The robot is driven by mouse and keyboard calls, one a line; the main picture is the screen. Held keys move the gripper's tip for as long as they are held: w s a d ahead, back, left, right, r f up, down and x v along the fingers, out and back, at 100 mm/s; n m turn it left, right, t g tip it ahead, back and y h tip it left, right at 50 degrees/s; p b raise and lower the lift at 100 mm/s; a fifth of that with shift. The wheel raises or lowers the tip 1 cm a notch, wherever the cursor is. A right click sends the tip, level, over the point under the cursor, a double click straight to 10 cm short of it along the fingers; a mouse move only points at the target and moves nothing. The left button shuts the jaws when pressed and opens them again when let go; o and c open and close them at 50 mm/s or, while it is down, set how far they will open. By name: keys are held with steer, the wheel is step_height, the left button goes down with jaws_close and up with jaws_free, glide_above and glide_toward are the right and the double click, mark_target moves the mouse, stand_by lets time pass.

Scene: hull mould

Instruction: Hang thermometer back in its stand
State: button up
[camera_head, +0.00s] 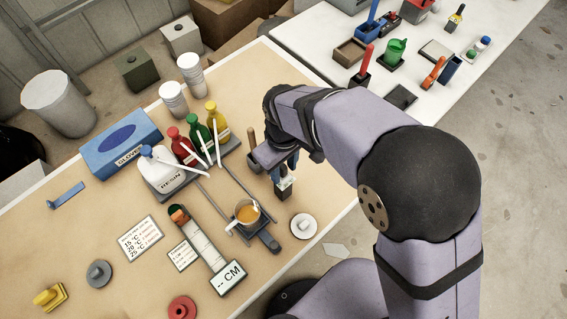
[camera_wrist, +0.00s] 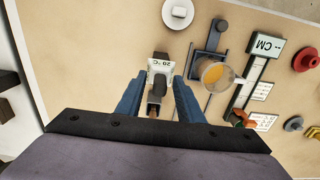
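The thermometer is a slim device with a white display reading 20 °C (camera_wrist: 160,66) and a dark upper part, between my fingers in the wrist view. Its pale display also shows below my fingers in the head view (camera_head: 286,184). A small black block (camera_head: 281,194), perhaps its stand, is directly under it; the join is too small to tell. My gripper (camera_wrist: 160,80) has its blue fingers on either side of the thermometer, with narrow gaps visible, so it looks open around it. In the head view my gripper (camera_head: 284,170) is partly hidden by my wrist.
A cup of amber liquid (camera_head: 247,213) stands on a scale-like holder left of the gripper. A white round disc (camera_head: 304,226) lies nearby. A wooden handle (camera_head: 253,152) stands close behind the gripper.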

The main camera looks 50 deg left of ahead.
step_height(320, 180, up, 12)
steer(key=b, duration=0.1)
steer(key=shift+r+b, duration=0.25)
steer(key=shift+b, duration=0.05)
stand_by(0.3)
steer(key=w+d+f+m, duration=0.2)
steer(key=w+d+m, duration=0.2)
steer(key=w+d, duration=0.4)
steer(key=w+d+f+m, duration=0.1)
steer(key=w+d+m, duration=0.4)
steer(key=d, duration=0.6)
steer(key=s+d+f+m, duration=0.1)
steer(key=d+f+m, duration=0.2)
steer(key=d, duration=0.8)
steer(key=s+d+f+m, duration=0.2)
steer(key=d+m, duration=0.4)
steer(key=d, duration=0.6)
steer(key=shift+s+f, duration=0.25)
steer(key=shift+f, duration=0.2)
